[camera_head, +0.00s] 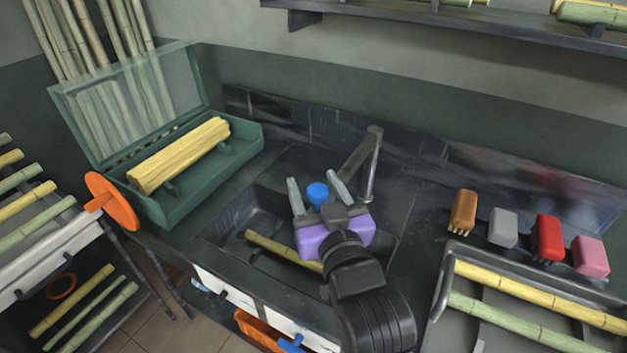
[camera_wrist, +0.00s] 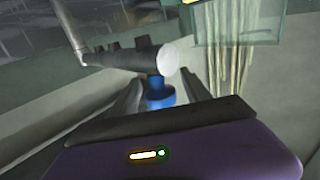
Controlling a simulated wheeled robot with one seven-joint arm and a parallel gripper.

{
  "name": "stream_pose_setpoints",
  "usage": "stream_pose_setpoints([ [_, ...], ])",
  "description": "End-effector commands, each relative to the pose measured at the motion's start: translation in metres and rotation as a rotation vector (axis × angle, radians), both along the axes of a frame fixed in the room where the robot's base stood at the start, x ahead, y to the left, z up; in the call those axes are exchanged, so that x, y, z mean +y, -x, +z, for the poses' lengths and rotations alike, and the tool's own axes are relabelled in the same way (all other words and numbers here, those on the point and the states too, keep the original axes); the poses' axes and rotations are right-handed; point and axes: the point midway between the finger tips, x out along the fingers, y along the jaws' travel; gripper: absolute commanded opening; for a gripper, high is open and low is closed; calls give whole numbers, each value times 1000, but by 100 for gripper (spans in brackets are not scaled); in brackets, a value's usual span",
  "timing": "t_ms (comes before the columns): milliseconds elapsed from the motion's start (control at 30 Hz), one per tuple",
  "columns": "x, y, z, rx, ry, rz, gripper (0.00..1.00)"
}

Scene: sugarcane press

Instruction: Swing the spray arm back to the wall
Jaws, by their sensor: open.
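The spray arm (camera_head: 356,156) is a grey pipe on an upright post at the back of the sink (camera_head: 230,222). It points out over the sink, away from the back wall. A blue piece (camera_head: 317,193) shows near its outer end. In the wrist view the pipe (camera_wrist: 125,58) ends in a pale round face, with the blue piece (camera_wrist: 158,97) just below it. My gripper (camera_head: 316,187) is open over the sink. Its two fingers stand on either side of the blue piece, with gaps visible. I cannot tell whether either finger touches it.
A green press box (camera_head: 235,147) with a raised clear lid holds cane at left. A cane piece (camera_head: 282,250) lies in the sink. Orange, grey, red and pink blocks (camera_head: 549,238) line the right counter behind a tray (camera_head: 462,250) of canes. A shelf (camera_head: 450,22) hangs above.

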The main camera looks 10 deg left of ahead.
Motion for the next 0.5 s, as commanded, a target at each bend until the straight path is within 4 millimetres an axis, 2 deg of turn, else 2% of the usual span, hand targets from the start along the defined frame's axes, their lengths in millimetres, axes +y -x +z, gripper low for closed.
stream_pose_setpoints([
  [133, 4, -8, 0, 0, 0, 1, 56],
  [400, 4, -9, 0, 0, 0, 0, 56],
  [500, 4, -9, 0, 0, 0, 0, 36],
])
